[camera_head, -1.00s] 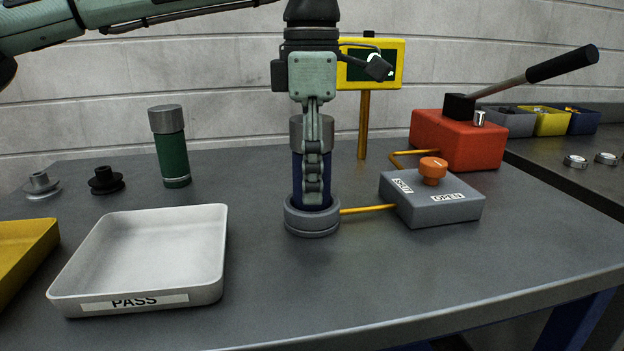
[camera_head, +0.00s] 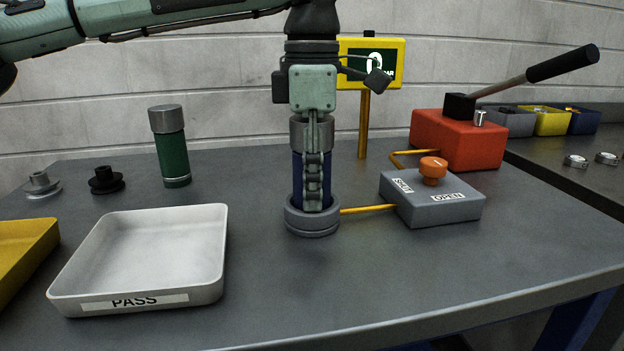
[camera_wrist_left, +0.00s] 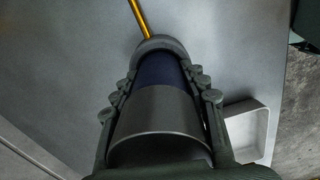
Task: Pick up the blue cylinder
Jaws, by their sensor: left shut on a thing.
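The blue cylinder (camera_head: 298,178) has a grey metal cap and stands upright in a round grey socket (camera_head: 312,223) on the table. My left gripper (camera_head: 313,195) reaches down from above and is shut on the cylinder. Its fingers cover part of the cylinder in the head view. In the left wrist view the fingers lie along both sides of the cylinder (camera_wrist_left: 157,70), with its lower end in the socket (camera_wrist_left: 163,45). My right gripper is not in view.
A yellow pipe joins the socket to a grey valve box (camera_head: 440,205) with an orange knob. A red pump (camera_head: 455,140) with a lever stands behind. A green cylinder (camera_head: 173,155), a white PASS tray (camera_head: 215,275) and a yellow tray (camera_head: 20,250) are left. A yellow gauge sign (camera_head: 395,50) stands at the back.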

